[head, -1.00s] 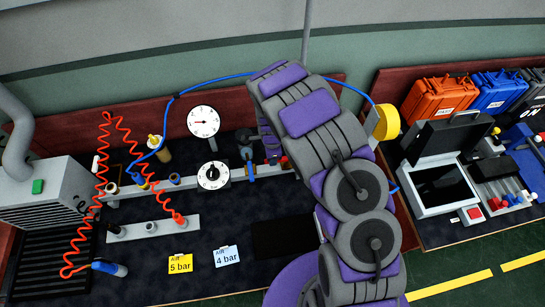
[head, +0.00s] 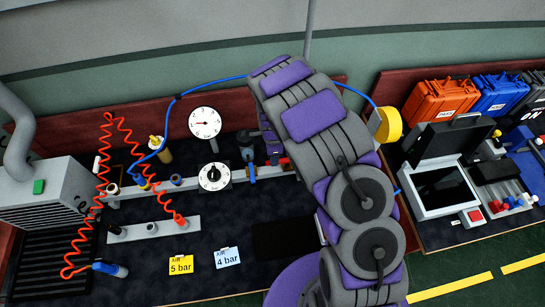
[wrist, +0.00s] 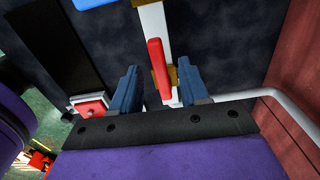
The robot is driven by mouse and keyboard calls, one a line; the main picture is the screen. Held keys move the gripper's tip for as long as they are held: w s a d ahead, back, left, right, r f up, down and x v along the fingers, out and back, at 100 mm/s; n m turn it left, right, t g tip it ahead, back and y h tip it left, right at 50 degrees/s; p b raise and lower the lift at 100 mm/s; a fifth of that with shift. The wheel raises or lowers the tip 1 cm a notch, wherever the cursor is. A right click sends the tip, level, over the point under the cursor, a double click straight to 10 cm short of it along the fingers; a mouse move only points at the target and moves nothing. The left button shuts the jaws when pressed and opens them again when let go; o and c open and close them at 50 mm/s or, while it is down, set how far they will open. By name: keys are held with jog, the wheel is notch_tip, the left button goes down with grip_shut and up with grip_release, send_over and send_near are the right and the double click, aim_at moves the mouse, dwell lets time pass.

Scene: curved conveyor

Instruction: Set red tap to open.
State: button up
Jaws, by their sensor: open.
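The red tap's handle (wrist: 156,62) is long and red, with a brass-coloured body under it, on a pale rail (wrist: 152,22). In the wrist view my gripper (wrist: 157,66) is open, with one blue-grey finger on each side of the handle. Gaps show on both sides, and I cannot tell how far the fingers are above or below the handle. In the head view a small red part (head: 286,163) at the arm's left edge is probably this tap; my arm hides the rest and the gripper.
Dials (head: 214,176) and fittings stand along the rail to the left. A red-brown board (wrist: 293,105) and a white pipe (wrist: 290,112) lie close right in the wrist view.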

notch_tip(320, 180, up, 14)
jog(key=shift+a+r+p, duration=0.15)
jog(key=shift+r+p, duration=0.1)
jog(key=shift+p, duration=0.15)
dwell(0.4)
